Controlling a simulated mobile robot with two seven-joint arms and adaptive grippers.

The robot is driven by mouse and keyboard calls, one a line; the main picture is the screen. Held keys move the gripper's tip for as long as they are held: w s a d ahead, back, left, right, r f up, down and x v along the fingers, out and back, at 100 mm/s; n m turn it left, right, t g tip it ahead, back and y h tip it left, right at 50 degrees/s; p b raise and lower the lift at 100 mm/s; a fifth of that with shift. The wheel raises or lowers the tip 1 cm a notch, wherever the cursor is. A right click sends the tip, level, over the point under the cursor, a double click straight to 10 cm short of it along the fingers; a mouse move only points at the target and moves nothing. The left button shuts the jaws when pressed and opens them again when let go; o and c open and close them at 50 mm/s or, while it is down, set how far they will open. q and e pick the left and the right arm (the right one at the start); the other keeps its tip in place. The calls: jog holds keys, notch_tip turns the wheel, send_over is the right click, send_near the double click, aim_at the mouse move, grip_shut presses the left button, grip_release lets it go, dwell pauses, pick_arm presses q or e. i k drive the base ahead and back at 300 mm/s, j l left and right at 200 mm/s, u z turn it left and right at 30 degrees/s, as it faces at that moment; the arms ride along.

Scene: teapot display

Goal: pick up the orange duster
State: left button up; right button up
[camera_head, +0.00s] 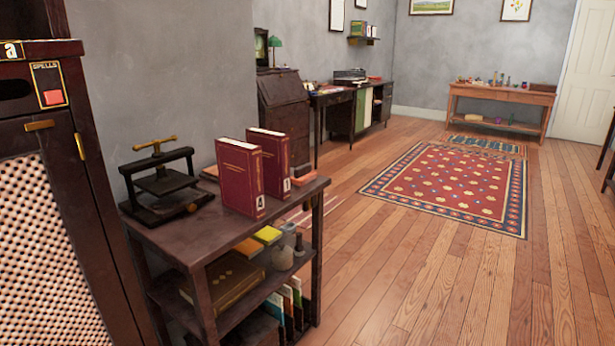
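I cannot make out an orange duster for certain. A small orange-red item (305,177) shows at the back right of the dark shelf table's top (190,238), partly hidden behind two upright dark red books (240,178). I cannot tell what it is. Neither of my grippers is in view.
A black press (165,185) stands on the shelf table's left end. Several books and jars fill its lower shelves. A tall dark cabinet (85,150) stands close at left. A patterned rug (450,185) and open wooden floor (400,270) lie to the right. A wooden bench (500,92) stands far back.

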aim_at(304, 174)
jog(key=u, duration=2.4)
jog(key=z, duration=2.4)
jog(key=i+l+u, duration=0.2)
jog(key=l, duration=0.15)
jog(key=i+l+u, duration=0.2)
jog(key=l, duration=0.15)
